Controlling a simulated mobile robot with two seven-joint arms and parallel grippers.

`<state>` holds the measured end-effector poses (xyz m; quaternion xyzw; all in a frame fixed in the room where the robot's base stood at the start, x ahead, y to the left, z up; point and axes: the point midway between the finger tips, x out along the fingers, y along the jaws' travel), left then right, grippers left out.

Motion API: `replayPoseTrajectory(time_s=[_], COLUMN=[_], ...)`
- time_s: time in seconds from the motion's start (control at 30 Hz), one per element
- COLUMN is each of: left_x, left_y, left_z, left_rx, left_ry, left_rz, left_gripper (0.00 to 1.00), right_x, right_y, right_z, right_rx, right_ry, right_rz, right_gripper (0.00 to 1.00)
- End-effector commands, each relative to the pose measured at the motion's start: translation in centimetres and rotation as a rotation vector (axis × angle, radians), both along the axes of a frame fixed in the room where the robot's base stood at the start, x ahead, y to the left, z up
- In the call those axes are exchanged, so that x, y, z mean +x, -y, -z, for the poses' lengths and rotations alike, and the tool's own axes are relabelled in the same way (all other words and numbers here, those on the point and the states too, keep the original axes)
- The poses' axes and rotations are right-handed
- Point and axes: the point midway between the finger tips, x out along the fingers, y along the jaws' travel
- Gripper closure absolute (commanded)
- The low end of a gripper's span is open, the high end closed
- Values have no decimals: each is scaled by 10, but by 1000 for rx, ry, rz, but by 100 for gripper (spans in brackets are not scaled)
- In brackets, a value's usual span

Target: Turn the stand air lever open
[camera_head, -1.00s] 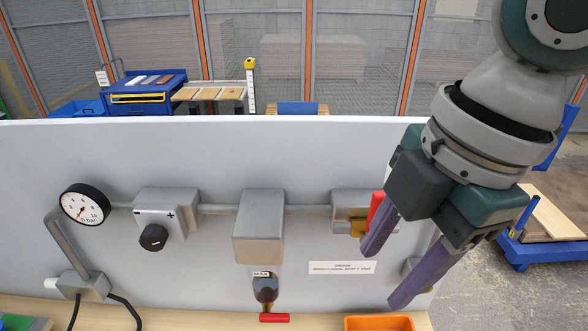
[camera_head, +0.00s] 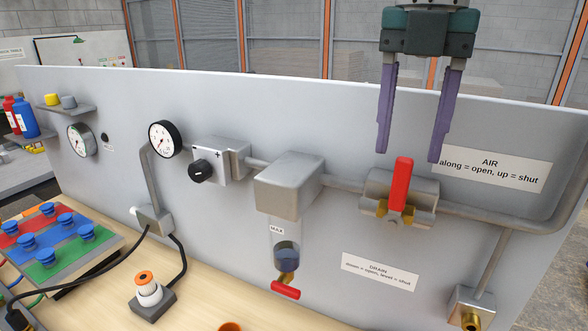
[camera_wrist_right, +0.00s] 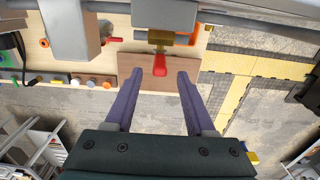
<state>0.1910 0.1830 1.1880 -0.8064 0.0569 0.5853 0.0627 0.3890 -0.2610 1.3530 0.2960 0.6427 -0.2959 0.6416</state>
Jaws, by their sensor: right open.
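The red air lever (camera_head: 401,184) stands upright on its valve (camera_head: 372,186) on the grey pipe, across the pipe's run. A label (camera_head: 495,168) on the panel reads "AIR along = open, up = shut". My right gripper (camera_head: 409,156) points down above the lever, open and empty, its two purple fingers apart. In the right wrist view the lever (camera_wrist_right: 160,66) shows between and just ahead of the fingertips (camera_wrist_right: 160,73). I cannot tell if either finger touches it. My left gripper is not in view.
Left of the valve are a filter block (camera_head: 290,185) with a red drain lever (camera_head: 286,291), a regulator with a black knob (camera_head: 200,171) and a gauge (camera_head: 165,139). The panel (camera_head: 330,110) stands close behind. A brass fitting (camera_head: 470,320) sits low right.

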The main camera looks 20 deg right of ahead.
Motion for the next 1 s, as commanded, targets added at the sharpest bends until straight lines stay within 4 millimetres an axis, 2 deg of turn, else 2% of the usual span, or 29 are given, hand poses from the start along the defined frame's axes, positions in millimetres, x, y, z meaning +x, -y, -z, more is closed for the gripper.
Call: replayPoseTrajectory(time_s=[0.1, 0.3, 0.47, 0.7, 1.0], left_x=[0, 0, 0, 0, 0], left_y=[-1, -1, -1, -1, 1], left_z=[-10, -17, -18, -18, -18], left_rx=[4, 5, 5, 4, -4], left_ry=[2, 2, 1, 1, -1], left_rz=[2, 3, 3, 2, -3], left_gripper=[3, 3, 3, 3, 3], right_x=[-2, -1, 0, 0, 0], right_y=[0, 0, 0, 0, 0], right_z=[22, 53, 64, 66, 65], right_rx=[-2, -1, -2, -2, -1], right_ry=[-7, -3, 1, 2, 2], right_rz=[0, 0, 0, 0, 0], right_gripper=[45, 45, 45, 45, 78])
